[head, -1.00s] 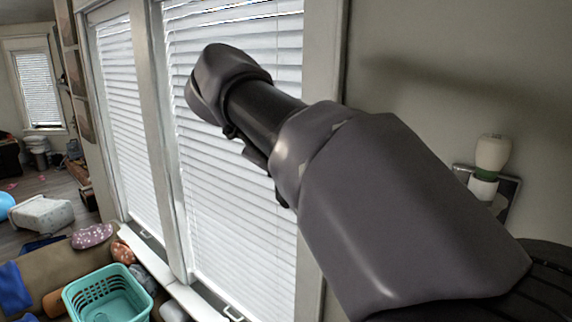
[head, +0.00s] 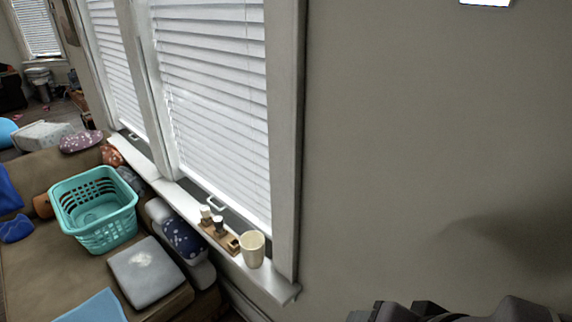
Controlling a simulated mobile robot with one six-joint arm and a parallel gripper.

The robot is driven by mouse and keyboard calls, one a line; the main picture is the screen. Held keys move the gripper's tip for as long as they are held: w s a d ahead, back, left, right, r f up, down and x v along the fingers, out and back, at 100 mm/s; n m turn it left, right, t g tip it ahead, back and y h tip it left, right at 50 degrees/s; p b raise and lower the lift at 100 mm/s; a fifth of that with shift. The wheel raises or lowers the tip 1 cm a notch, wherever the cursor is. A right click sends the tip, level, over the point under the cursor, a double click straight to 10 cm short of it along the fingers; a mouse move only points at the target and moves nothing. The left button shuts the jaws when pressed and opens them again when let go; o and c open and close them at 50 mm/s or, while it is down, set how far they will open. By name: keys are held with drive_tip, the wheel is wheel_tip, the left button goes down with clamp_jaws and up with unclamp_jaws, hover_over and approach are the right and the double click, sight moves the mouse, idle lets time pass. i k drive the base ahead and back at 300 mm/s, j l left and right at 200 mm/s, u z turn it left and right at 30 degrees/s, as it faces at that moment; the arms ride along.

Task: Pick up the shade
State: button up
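A cream, open-topped cup-shaped thing (head: 252,249) stands upright at the near end of the white windowsill. It may be the shade, but I cannot tell for sure. White slatted blinds (head: 212,110) cover the windows above the sill. My gripper is not in view; only dark parts of my arm show along the bottom right edge.
A wooden holder (head: 228,243) with small bottles sits just left of the cream thing. A brown couch (head: 40,264) along the sill holds a teal basket (head: 95,210), a grey cushion (head: 146,272) and other pillows. The window frame's right post (head: 286,150) and a bare wall stand at right.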

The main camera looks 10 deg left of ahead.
sight(252, 242)
drive_tip(key=i+j+u, duration=0.1)
drive_tip(key=j+u, duration=0.15)
drive_tip(key=j, duration=0.15)
drive_tip(key=i+j+u, duration=0.15)
drive_tip(key=j+u, duration=0.15)
drive_tip(key=i+j+u, duration=0.25)
drive_tip(key=j, duration=0.2)
drive_tip(key=i+j+u, duration=0.25)
drive_tip(key=k+j, duration=0.05)
drive_tip(key=j, duration=0.05)
